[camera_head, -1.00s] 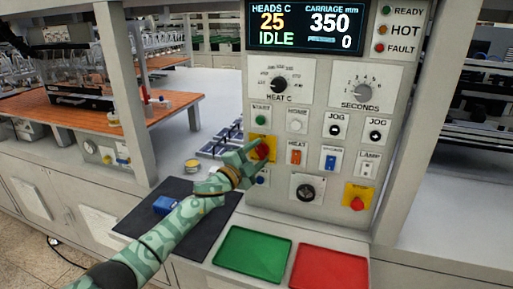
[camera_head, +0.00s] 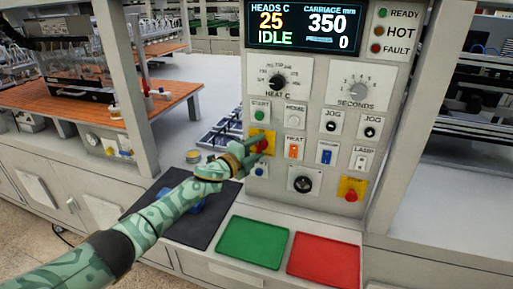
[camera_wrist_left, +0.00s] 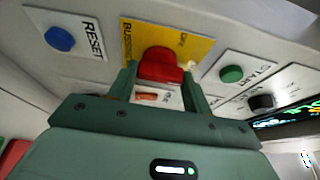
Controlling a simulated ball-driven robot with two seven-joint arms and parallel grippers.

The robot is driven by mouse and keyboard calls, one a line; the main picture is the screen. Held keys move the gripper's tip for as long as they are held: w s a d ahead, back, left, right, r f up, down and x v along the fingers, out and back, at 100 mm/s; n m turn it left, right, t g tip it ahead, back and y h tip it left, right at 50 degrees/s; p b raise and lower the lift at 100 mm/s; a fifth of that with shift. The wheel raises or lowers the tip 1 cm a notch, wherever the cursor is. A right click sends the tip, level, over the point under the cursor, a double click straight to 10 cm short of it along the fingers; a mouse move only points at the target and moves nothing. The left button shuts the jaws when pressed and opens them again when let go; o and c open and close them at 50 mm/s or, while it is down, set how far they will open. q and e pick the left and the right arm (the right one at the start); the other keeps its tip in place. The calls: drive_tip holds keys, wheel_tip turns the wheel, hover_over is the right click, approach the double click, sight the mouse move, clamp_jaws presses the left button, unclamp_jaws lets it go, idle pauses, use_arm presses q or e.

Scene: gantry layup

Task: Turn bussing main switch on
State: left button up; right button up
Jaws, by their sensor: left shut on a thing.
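The bussing main switch is a red knob (camera_head: 262,146) on a yellow plate (camera_head: 257,132) at the left of the control panel. In the left wrist view the red knob (camera_wrist_left: 159,65) sits against the yellow plate (camera_wrist_left: 196,45), which has "BUSSING" lettering. My left gripper (camera_head: 260,146) is at the knob, with one finger on each side of it, shut on it. In the left wrist view the fingers (camera_wrist_left: 161,76) straddle the knob. The fingers partly hide the knob and plate in the head view. My right gripper is not in view.
A green START button (camera_head: 260,115) is just above the switch, and a blue RESET button (camera_wrist_left: 61,39) is beside it. A second red knob (camera_head: 351,196) on yellow is at the lower right. Green (camera_head: 252,243) and red (camera_head: 325,261) trays lie below. The display (camera_head: 303,26) reads IDLE.

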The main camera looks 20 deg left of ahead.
use_arm(q)
drive_tip(key=shift+f, duration=0.15)
drive_tip(key=o, duration=1)
drive_tip(key=p+v, duration=0.2)
drive_tip(key=v, duration=1.4)
drive_tip(key=shift+s, duration=0.15)
